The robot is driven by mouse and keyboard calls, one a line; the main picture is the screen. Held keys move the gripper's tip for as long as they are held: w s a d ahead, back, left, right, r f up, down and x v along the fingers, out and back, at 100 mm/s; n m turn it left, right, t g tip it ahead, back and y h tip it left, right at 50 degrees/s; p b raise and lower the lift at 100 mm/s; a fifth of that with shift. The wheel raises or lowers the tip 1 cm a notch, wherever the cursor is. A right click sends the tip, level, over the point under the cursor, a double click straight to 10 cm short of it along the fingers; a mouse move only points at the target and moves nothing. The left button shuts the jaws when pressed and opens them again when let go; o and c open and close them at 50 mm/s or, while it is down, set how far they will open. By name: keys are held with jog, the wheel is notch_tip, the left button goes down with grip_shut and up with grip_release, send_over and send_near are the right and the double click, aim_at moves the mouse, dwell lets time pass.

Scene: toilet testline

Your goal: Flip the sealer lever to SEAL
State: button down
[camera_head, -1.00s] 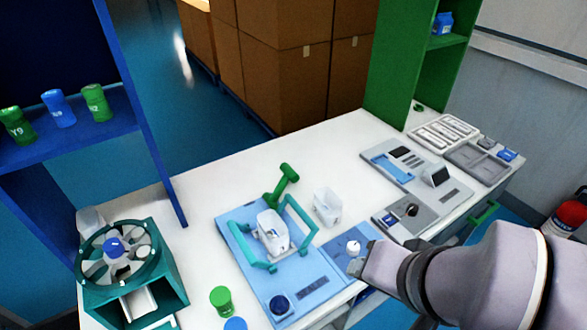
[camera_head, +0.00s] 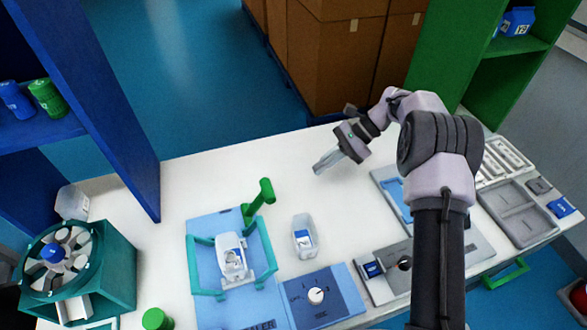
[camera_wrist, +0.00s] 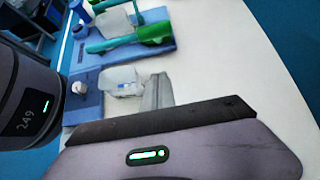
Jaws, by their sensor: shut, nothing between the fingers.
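The sealer is a light blue plate (camera_head: 208,275) with a teal frame (camera_head: 267,250) at the left of the table. Its green lever (camera_head: 259,203) stands tilted up at the back of the frame. The lever's green grip also shows in the wrist view (camera_wrist: 155,33). A white tub with a blue label (camera_head: 232,262) sits inside the frame. My gripper (camera_head: 318,169) is shut and empty above the back of the table, to the right of the lever and apart from it. The wrist view shows its fingers (camera_wrist: 157,92) pointing toward the sealer.
A clear tub (camera_head: 304,237) stands just right of the sealer, and shows near my fingers in the wrist view (camera_wrist: 120,81). A dial panel (camera_head: 325,305) lies in front of it. A teal fan unit (camera_head: 105,270) is at far left. The back of the table is bare.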

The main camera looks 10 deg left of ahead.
jog(key=s+a+f+b, duration=0.4)
jog(key=s+a, duration=0.1)
jog(key=a, duration=0.5)
jog(key=shift+f, duration=0.2)
dwell(0.4)
jog(key=s+a+r+t+h+p, duration=0.1)
jog(key=a+h+p, duration=0.1)
jog(key=p, duration=0.1)
jog(key=s+a+r+t+h+p, duration=0.1)
jog(key=a+r+h+p, duration=0.1)
jog(key=a, duration=0.1)
jog(key=s+a+r+h+p, duration=0.1)
jog(key=a+r+h+p, duration=0.1)
jog(key=p, duration=0.1)
jog(key=shift+s+a+r+t+p, duration=0.15)
jog(key=shift+s+t+p, duration=0.15)
jog(key=shift+t, duration=0.1)
jog(key=s+a+f+t+h, duration=0.1)
jog(key=s+a+h, duration=0.2)
jog(key=a, duration=0.5)
jog(key=shift+s+a+f+t, duration=0.3)
jog(key=shift+s+f, duration=0.1)
jog(key=shift+s, duration=0.2)
